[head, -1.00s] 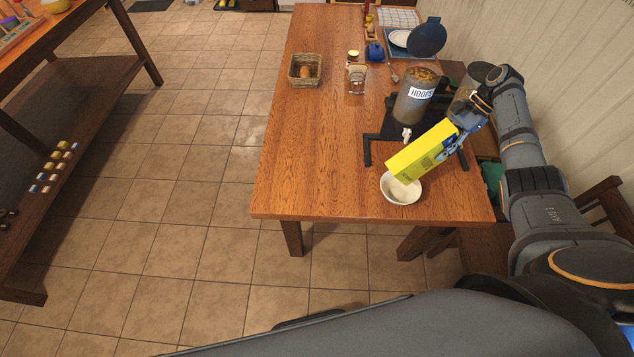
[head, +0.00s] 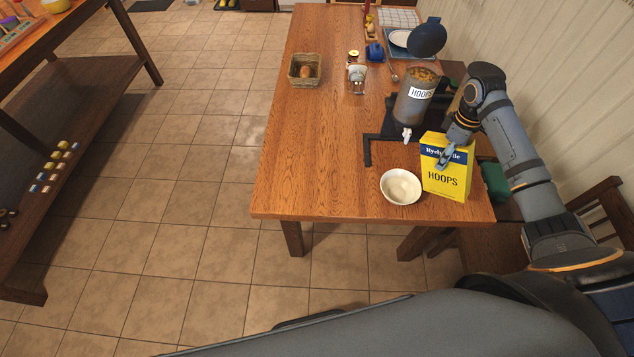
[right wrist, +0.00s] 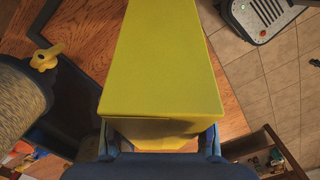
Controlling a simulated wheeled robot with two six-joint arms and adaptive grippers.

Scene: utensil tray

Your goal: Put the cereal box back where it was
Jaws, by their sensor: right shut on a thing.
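The yellow cereal box (head: 446,178) with a blue band and the word HOOPS is upright at the near right corner of the table. My right gripper (head: 445,155) is shut on its upper part; the box fills the middle of the right wrist view (right wrist: 160,60). Whether its base touches the table I cannot tell. A white bowl (head: 401,187) with pale contents stands just left of the box. My left gripper is not in view.
A HOOPS dispenser (head: 415,98) with a white spout stands on a dark base behind the box. A basket (head: 305,69), a jar (head: 357,80) and a blue mug (head: 375,52) stand farther back. The left half of the wooden table (head: 310,150) is mostly clear.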

